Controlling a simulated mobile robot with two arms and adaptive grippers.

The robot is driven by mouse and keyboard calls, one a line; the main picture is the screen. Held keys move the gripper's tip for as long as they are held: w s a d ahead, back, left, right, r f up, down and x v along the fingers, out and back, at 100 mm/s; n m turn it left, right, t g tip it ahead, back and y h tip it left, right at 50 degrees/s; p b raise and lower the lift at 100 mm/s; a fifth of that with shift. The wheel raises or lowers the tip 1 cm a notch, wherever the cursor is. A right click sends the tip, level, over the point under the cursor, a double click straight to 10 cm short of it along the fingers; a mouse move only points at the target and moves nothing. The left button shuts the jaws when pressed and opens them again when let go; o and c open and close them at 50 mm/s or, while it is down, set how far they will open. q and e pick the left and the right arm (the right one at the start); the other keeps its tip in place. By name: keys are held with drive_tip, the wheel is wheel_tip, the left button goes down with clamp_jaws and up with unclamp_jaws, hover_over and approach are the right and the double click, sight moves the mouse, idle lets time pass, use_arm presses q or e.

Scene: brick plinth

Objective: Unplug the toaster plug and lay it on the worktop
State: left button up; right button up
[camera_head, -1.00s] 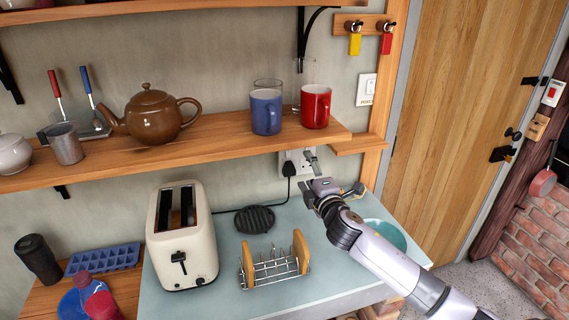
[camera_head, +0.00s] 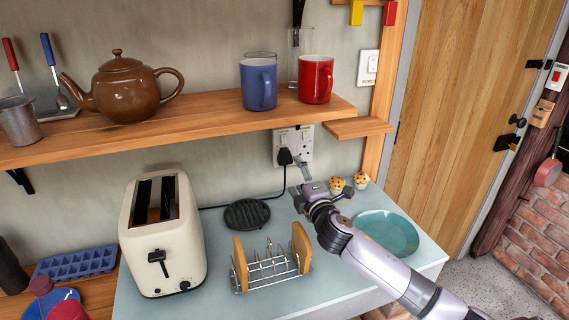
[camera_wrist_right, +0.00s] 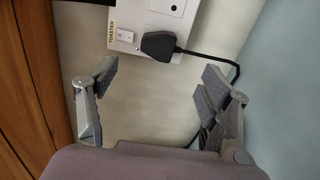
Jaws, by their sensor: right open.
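The black toaster plug (camera_head: 285,156) sits in the left half of the white double wall socket (camera_head: 306,146), under the shelf. In the right wrist view the plug (camera_wrist_right: 158,45) is in the socket plate (camera_wrist_right: 138,18), beside a switch labelled TOASTER, and its cord runs off to the right. My right gripper (camera_head: 318,186) is open and empty, below and a little right of the plug in the head view. In the wrist view its fingers (camera_wrist_right: 155,85) are spread wide, with the plug beyond them. The cream toaster (camera_head: 162,235) stands on the pale blue worktop (camera_head: 215,280). My left gripper is not in view.
A teal plate (camera_head: 386,232) and two muffins (camera_head: 348,183) are at the right. The wooden shelf (camera_head: 200,128) with mugs and teapot overhangs the socket.

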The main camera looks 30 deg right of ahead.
sight(287, 158)
use_arm(q)
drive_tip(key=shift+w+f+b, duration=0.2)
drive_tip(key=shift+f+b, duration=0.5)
drive_tip(key=shift+b, duration=0.05)
use_arm(e)
drive_tip(key=shift+x, duration=4.45)
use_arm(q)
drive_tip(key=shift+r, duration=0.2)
use_arm(e)
drive_tip(key=shift+c, duration=0.3)
drive_tip(key=shift+d+r, duration=0.1)
drive_tip(key=shift+r, duration=0.2)
drive_tip(key=c, duration=1.5)
use_arm(q)
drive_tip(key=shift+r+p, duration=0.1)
drive_tip(key=shift+p, duration=0.2)
use_arm(e)
drive_tip(key=shift+s, duration=0.15)
drive_tip(key=shift+f+p+v, duration=0.25)
drive_tip(key=shift+p+v, duration=0.1)
drive_tip(key=shift+v, duration=0.95)
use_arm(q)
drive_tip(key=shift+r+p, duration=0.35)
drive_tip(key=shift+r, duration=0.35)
use_arm(e)
drive_tip(key=shift+v, duration=1.6)
